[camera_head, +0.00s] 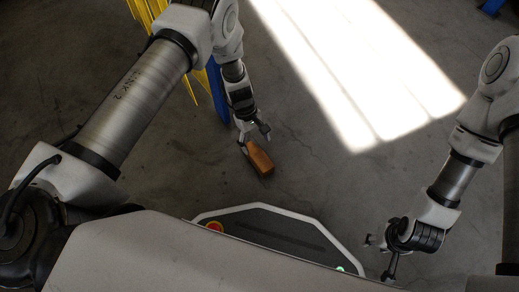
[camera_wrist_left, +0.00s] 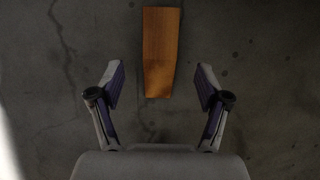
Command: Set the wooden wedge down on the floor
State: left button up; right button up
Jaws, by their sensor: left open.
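The orange-brown wooden wedge (camera_head: 260,159) appears to lie on the grey concrete floor, just below my left gripper (camera_head: 254,136) in the head view. My left gripper is open. In the left wrist view the wedge (camera_wrist_left: 161,48) lies lengthwise at the top centre, its narrower end reaching between the spread fingers of my left gripper (camera_wrist_left: 160,75). Bare floor shows between the wedge and each finger, and neither touches it there. My right gripper (camera_head: 379,257) is at the lower right in the head view, its fingers spread and empty, far from the wedge.
A yellow and blue structure (camera_head: 216,88) stands behind my left arm. A bright sunlit patch (camera_head: 350,70) crosses the floor. My dark base top with a red button (camera_head: 214,227) is in front of the wedge. The floor right of the wedge is clear.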

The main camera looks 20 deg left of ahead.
pick_arm(q)
jog(key=s+p+v, duration=0.1)
jog(key=v, duration=0.3)
jog(key=s+a+f+m+y, duration=0.1)
jog(key=s+a+m+y, duration=0.15)
jog(key=s+a, duration=0.35)
jog(key=s+a+m+y, duration=0.2)
jog(key=s+a+m, duration=0.1)
jog(key=s, duration=0.5)
jog(key=s+r+m+t+h, duration=0.1)
jog(key=s+r+m, duration=0.3)
jog(key=s, duration=0.4)
jog(key=shift+r+t, duration=0.55)
jog(key=shift+t, duration=0.35)
pick_arm(e)
jog(key=shift+r, duration=0.85)
